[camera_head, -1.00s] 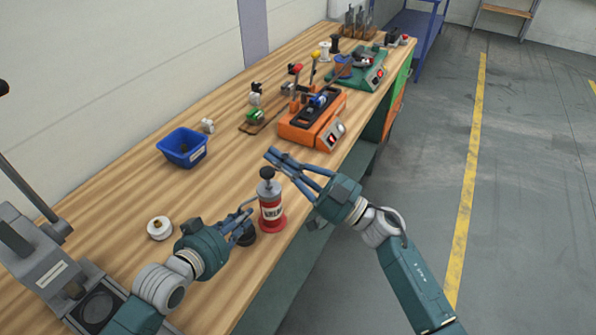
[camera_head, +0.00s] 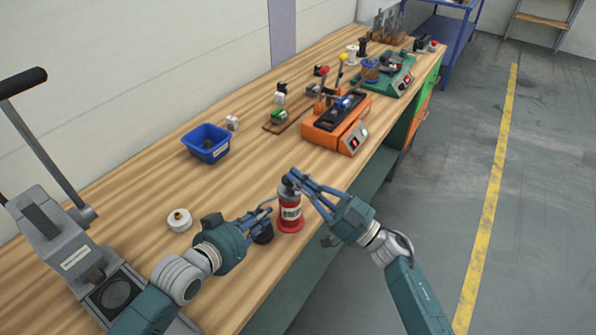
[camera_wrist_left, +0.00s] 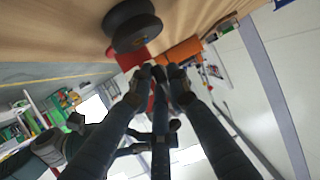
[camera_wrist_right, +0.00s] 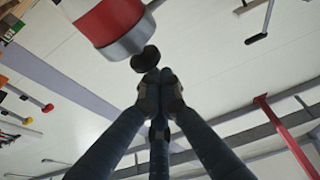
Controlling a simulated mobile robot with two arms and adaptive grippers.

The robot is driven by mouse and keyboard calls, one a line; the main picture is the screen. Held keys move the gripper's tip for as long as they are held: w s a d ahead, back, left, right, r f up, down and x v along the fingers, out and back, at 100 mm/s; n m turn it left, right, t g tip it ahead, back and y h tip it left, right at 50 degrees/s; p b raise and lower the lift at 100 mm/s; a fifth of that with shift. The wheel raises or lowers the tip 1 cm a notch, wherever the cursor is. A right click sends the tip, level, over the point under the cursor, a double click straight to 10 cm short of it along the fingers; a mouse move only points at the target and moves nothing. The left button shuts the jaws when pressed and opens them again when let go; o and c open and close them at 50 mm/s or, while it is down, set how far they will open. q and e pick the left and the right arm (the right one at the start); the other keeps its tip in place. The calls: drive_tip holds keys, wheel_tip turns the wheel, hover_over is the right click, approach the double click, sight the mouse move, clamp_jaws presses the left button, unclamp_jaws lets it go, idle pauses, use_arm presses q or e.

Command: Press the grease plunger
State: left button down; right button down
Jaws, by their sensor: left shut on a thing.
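The grease pot is a red can (camera_head: 291,222) with a pale label and a grey top, upright near the bench's front edge. Its black plunger knob (camera_wrist_right: 145,59) shows beside the grey cap in the right wrist view. My left gripper (camera_head: 268,212) is shut on the can from the left; its fingertips also meet red in the left wrist view (camera_wrist_left: 161,73). My right gripper (camera_head: 291,176) has its fingertips together at the knob's height, partly hiding it in the head view. In the right wrist view the fingertips (camera_wrist_right: 159,80) are close to the knob; contact is unclear.
A black round thing (camera_head: 262,233) lies beside the can, under my left gripper. A white round part (camera_head: 180,220) and a blue bin (camera_head: 206,144) stand to the left. An orange device (camera_head: 336,125) is farther back. The bench middle is clear.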

drive_tip(key=shift+f, duration=0.55)
drive_tip(key=shift+r, duration=0.1)
wheel_tip(320, 180, up, 4)
drive_tip(key=shift+f, duration=0.1)
drive_tip(key=r+v, duration=0.1)
drive_tip(key=v, duration=0.8)
drive_tip(key=shift+s+d, duration=0.3)
drive_tip(key=shift+d, duration=0.15)
drive_tip(key=shift+f, duration=0.1)
wheel_tip(320, 180, up, 3)
drive_tip(key=shift+f, duration=0.2)
